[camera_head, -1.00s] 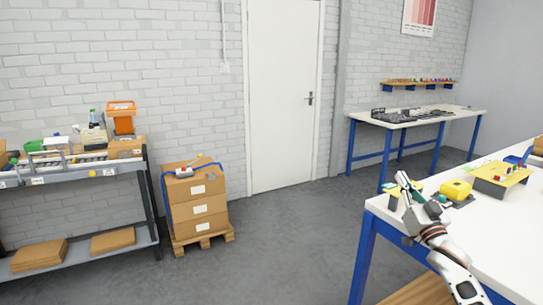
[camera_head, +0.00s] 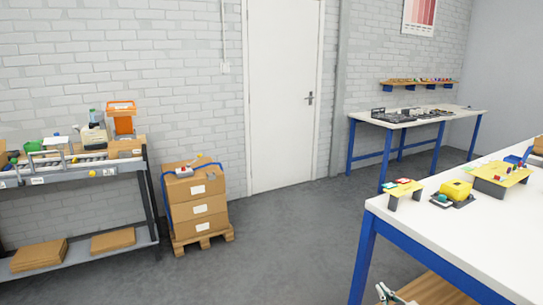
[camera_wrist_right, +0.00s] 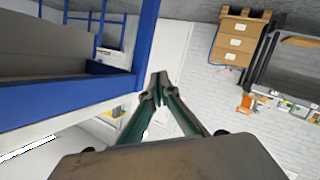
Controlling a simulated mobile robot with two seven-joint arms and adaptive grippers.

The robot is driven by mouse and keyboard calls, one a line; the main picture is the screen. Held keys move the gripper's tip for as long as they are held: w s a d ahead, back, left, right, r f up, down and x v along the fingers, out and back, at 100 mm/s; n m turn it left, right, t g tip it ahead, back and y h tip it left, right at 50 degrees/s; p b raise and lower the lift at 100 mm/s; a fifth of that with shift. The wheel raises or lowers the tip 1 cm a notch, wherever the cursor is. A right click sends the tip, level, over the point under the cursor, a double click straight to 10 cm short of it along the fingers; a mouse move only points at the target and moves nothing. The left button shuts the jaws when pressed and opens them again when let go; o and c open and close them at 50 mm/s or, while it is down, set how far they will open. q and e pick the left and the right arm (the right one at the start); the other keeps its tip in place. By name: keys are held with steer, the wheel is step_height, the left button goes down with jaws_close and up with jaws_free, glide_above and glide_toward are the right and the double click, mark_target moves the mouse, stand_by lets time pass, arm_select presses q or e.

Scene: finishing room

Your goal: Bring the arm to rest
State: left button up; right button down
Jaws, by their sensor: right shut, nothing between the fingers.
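My right gripper (camera_head: 384,291) shows only as its tip at the bottom edge of the head view, low beside the lower wooden shelf of the blue-legged table. In the right wrist view my right gripper (camera_wrist_right: 158,82) has its two fingers meeting at the tips, with nothing between them. The rest of my right arm is out of the head view. My left gripper is in neither view.
The white table (camera_head: 480,235) at right bears a small yellow stand (camera_head: 404,187), a yellow block (camera_head: 456,190) and a yellow tray (camera_head: 500,177). Stacked cartons (camera_head: 196,204) stand on a pallet by the door (camera_head: 284,90). The floor (camera_head: 270,265) between is clear.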

steer(key=s+a+f+g, duration=0.1)
steer(key=s+a+f, duration=0.3)
steer(key=s, duration=0.7)
steer(key=s+a+f+g+y, duration=0.1)
steer(key=s+a+f, duration=0.4)
steer(key=s, duration=0.6)
steer(key=s+a+f+m+g+y, duration=0.1)
steer(key=s+a+f, duration=0.3)
steer(key=s, duration=0.7)
steer(key=shift+s+a+f+g, duration=0.2)
steer(key=shift+s+f+g, duration=0.2)
steer(key=shift+f+g, duration=0.25)
